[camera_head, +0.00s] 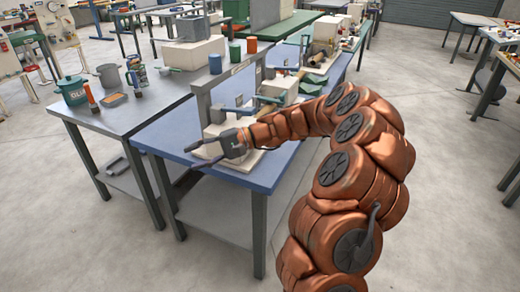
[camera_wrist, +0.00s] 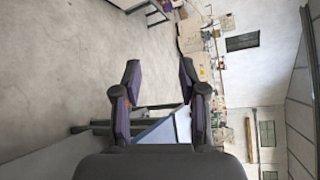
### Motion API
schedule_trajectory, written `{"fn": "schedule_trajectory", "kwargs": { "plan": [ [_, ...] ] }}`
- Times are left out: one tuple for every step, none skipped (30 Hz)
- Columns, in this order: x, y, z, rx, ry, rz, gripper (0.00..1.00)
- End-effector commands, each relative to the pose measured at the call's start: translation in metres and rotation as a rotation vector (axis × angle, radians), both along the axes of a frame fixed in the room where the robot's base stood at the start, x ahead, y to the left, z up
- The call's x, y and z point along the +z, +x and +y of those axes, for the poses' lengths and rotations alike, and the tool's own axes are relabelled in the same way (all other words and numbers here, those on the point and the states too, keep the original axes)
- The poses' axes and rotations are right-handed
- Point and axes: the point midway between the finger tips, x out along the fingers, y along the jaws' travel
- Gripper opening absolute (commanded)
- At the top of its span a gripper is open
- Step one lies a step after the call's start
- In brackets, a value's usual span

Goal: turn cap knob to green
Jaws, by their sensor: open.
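A machine with a grey metal frame (camera_head: 203,103) and a pale base, probably the spiral winder, stands on the blue-topped table (camera_head: 172,128). A blue bar shows on the machine. I cannot make out a cap knob or its green mark; my gripper and arm cover part of the machine. My gripper (camera_head: 191,157) is at the near left of the machine, its two dark fingers spread and pointing left, with nothing between them. In the wrist view my gripper (camera_wrist: 160,68) is also open and empty, with a table corner below and floor beyond; no knob shows there.
A grey table (camera_head: 112,118) adjoins on the left with a teal pot (camera_head: 73,92), a grey mug (camera_head: 109,76) and an orange-topped item (camera_head: 91,96). More equipment lies farther along the blue table. The floor in front is clear.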

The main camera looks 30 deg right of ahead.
Motion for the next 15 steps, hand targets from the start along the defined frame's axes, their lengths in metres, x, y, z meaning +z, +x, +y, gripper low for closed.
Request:
{"fn": "schedule_trajectory", "kwargs": {
  "plan": [
    [-0.012, 0.014, -0.024, -0.061, 0.038, 0.005, 0.42],
    [-0.017, 0.020, -0.037, -0.095, 0.062, 0.004, 0.42],
    [-0.023, 0.029, -0.055, -0.142, 0.090, 0.003, 0.42],
    [-0.028, 0.035, -0.070, -0.178, 0.108, 0.001, 0.42],
    [-0.035, 0.041, -0.086, -0.216, 0.127, 0.001, 0.42],
    [-0.043, 0.047, -0.106, -0.265, 0.151, 0.000, 0.42],
    [-0.050, 0.050, -0.122, -0.302, 0.168, -0.001, 0.42],
    [-0.058, 0.053, -0.138, -0.339, 0.183, -0.001, 0.42],
    [-0.068, 0.056, -0.160, -0.391, 0.204, -0.001, 0.42],
    [-0.075, 0.058, -0.176, -0.427, 0.214, -0.003, 0.42],
    [-0.083, 0.059, -0.191, -0.464, 0.225, -0.004, 0.42],
    [-0.094, 0.058, -0.211, -0.510, 0.240, -0.002, 0.42],
    [-0.101, 0.058, -0.225, -0.542, 0.249, -0.003, 0.42],
    [-0.107, 0.057, -0.238, -0.571, 0.255, -0.004, 0.42],
    [-0.115, 0.055, -0.253, -0.608, 0.263, -0.006, 0.42]
  ]
}}
